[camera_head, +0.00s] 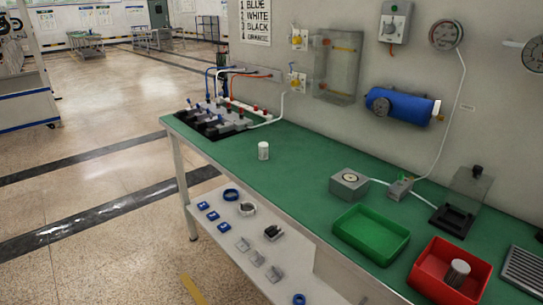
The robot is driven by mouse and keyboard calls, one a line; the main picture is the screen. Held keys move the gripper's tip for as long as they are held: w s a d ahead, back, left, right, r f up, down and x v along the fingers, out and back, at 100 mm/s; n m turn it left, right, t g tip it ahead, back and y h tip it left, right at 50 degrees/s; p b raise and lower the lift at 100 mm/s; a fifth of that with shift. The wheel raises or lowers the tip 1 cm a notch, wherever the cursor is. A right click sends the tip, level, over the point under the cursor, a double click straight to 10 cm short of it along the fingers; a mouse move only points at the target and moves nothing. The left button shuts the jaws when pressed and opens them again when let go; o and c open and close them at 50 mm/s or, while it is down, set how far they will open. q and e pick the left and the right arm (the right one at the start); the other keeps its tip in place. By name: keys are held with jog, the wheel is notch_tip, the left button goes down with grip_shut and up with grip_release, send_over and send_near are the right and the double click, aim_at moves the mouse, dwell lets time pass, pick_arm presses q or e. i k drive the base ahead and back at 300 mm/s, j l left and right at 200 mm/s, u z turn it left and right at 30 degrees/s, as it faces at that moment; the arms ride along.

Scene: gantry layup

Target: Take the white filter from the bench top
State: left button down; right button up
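The white filter (263,150) is a small white cylinder standing upright on the green bench top (290,165), left of the middle of the bench. Nothing touches it, and there is clear green surface around it. Neither of my grippers shows in the head view.
A valve block with hoses (215,121) stands at the bench's left end. A grey box (349,185), a green tray (371,233) and a red bin (449,272) holding a ribbed cylinder (458,272) lie to the right. Small parts rest on the lower shelf (225,215). Open floor lies left.

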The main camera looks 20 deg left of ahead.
aim_at(263, 147)
jog(key=i+j, duration=0.15)
jog(key=j, duration=0.25)
jog(key=i+j, duration=0.15)
jog(key=j, duration=0.25)
jog(key=i+j, duration=0.15)
jog(key=j, duration=0.2)
jog(key=i+j, duration=0.15)
jog(key=j, duration=0.25)
